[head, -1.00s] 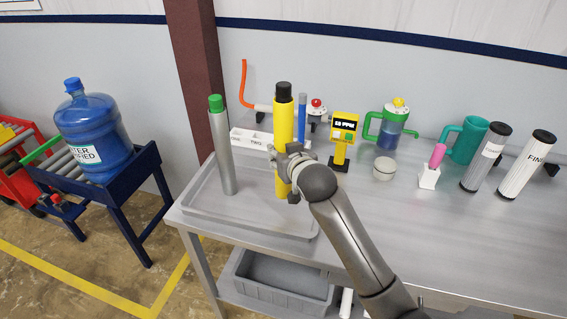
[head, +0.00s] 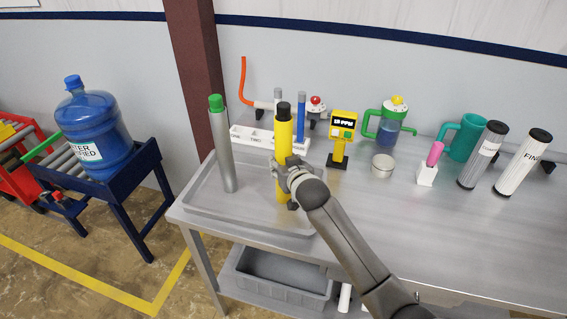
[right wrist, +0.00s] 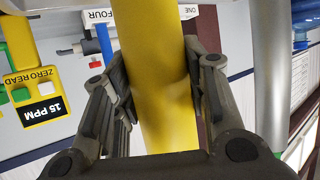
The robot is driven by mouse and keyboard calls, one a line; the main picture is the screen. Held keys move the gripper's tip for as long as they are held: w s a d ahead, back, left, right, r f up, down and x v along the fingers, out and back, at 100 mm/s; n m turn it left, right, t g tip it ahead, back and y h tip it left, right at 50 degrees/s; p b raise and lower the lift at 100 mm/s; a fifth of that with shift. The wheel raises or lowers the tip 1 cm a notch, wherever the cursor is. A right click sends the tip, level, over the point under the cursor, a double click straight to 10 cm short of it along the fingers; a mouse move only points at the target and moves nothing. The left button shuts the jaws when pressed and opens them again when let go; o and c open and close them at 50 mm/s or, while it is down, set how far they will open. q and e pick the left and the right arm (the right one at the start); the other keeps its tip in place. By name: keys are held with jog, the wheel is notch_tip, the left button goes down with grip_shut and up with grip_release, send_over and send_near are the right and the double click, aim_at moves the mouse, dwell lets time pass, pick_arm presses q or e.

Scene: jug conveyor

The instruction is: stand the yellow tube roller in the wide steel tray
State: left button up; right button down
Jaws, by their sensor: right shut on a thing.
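The yellow tube roller (head: 284,135) has a black top and stands upright over the right part of the wide steel tray (head: 250,229). My right gripper (head: 289,178) is shut on its lower part. In the right wrist view the fingers of my right gripper (right wrist: 158,78) press on both sides of the yellow tube (right wrist: 155,30). The roller's bottom end is partly hidden by the gripper, and I cannot tell whether it touches the tray floor. A grey tube with a green cap (head: 222,145) stands in the tray's left part. My left gripper is not in view.
A yellow meter (head: 343,128), a green-handled jug (head: 387,130), a small round tin (head: 382,165) and dark-capped cylinders (head: 523,163) stand to the right. A grey bin (head: 280,275) sits below the table.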

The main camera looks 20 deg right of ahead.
jog(key=c, duration=0.9)
grip_release()
jog(key=shift+f, duration=0.1)
jog(key=shift+o, duration=0.2)
jog(key=shift+r, duration=0.2)
jog(key=b+v, duration=0.1)
jog(key=v, duration=1.1)
jog(key=shift+b, duration=0.3)
jog(key=shift+s+f, duration=0.1)
